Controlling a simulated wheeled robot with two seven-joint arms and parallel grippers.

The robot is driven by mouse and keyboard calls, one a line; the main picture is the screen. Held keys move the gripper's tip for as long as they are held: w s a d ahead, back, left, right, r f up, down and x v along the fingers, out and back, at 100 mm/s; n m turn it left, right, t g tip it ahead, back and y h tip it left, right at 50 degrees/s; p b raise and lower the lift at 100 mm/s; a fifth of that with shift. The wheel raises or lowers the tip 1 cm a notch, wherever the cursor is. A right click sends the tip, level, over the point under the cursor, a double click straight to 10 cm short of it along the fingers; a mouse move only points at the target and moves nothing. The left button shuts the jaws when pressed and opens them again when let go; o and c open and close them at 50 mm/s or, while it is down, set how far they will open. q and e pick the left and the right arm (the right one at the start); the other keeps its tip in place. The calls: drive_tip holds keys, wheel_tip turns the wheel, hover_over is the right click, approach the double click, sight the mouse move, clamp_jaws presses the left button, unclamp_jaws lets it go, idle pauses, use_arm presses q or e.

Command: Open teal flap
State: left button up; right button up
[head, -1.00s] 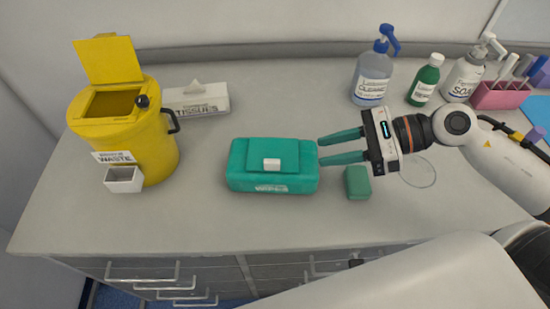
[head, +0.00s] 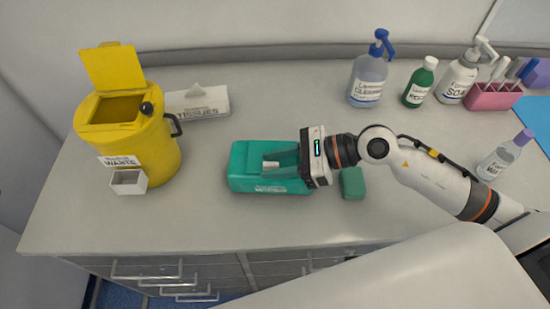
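The teal wipes box (head: 245,183) sits on the counter at the middle of the head view. Its teal flap lies on top and looks closed, with a small white tab (head: 271,164) at its front. My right gripper (head: 272,163) reaches in from the right, low over the box, with its teal fingers on either side of the tab. The fingers and gripper body hide much of the flap and the box's right end. I cannot tell whether the fingers touch the tab. My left gripper is not in view.
A small green block (head: 352,183) lies just right of the box, close to my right gripper. A yellow waste bin (head: 150,150) with its lid up stands left, and a tissue box (head: 205,103) behind. Bottles, including a cleaner bottle (head: 367,80), and a pink holder (head: 493,97) stand at back right.

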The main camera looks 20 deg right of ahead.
drive_tip(key=shift+a, duration=0.15)
drive_tip(key=shift+f, duration=0.1)
drive_tip(key=shift+c, duration=0.2)
clamp_jaws()
drive_tip(key=shift+w, duration=0.1)
